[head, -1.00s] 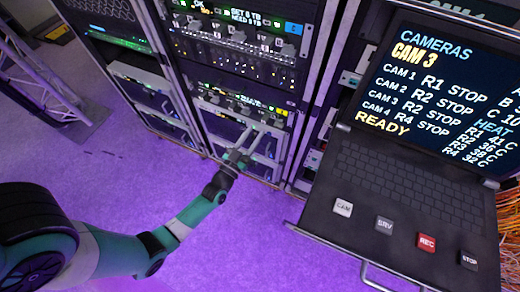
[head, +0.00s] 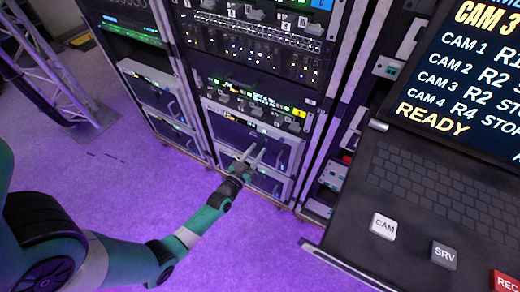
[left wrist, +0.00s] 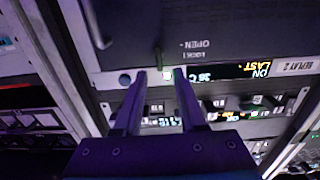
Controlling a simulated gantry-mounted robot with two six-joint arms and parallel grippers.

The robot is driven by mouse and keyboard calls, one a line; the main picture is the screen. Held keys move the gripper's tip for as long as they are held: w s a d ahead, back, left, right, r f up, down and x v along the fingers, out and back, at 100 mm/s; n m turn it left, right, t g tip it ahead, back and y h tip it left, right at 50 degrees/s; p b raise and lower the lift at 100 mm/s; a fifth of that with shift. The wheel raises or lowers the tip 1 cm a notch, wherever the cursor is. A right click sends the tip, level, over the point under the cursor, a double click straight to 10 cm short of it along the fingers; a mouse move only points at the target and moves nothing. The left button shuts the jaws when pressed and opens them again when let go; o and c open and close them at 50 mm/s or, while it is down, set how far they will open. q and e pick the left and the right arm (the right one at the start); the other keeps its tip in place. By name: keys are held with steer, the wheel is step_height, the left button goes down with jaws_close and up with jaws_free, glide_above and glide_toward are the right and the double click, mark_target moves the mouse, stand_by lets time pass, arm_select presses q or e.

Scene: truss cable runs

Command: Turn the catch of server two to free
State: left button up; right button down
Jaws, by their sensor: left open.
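My left gripper (head: 257,151) is open and empty, reaching to the front of a lower server (head: 284,141) in the middle rack. In the left wrist view its two fingertips (left wrist: 161,74) stand apart just short of the panel. A dark, narrow catch lever (left wrist: 158,58) lies just beyond the gap between them, apparently untouched. It looks upright in that view, beside the upside-down marks OPEN and LOCK, and in line with the LOCK stroke. A label (left wrist: 296,67) appears to read REPLAY 2. The catch is too small to make out in the head view. My right gripper is out of view.
A console with keyboard (head: 440,185) and screen (head: 470,80) fills the right side. A dark knob (left wrist: 125,79) and a lit button (left wrist: 167,75) sit near the fingertips. A left rack (head: 160,95) and truss (head: 70,75) stand at left. The purple floor in front is clear.

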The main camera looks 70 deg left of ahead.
mark_target(265, 140)
arm_select(q)
steer(key=shift+b+x, duration=0.3)
steer(key=shift+x, duration=1.15)
steer(key=shift+c, duration=0.3)
jaws_close()
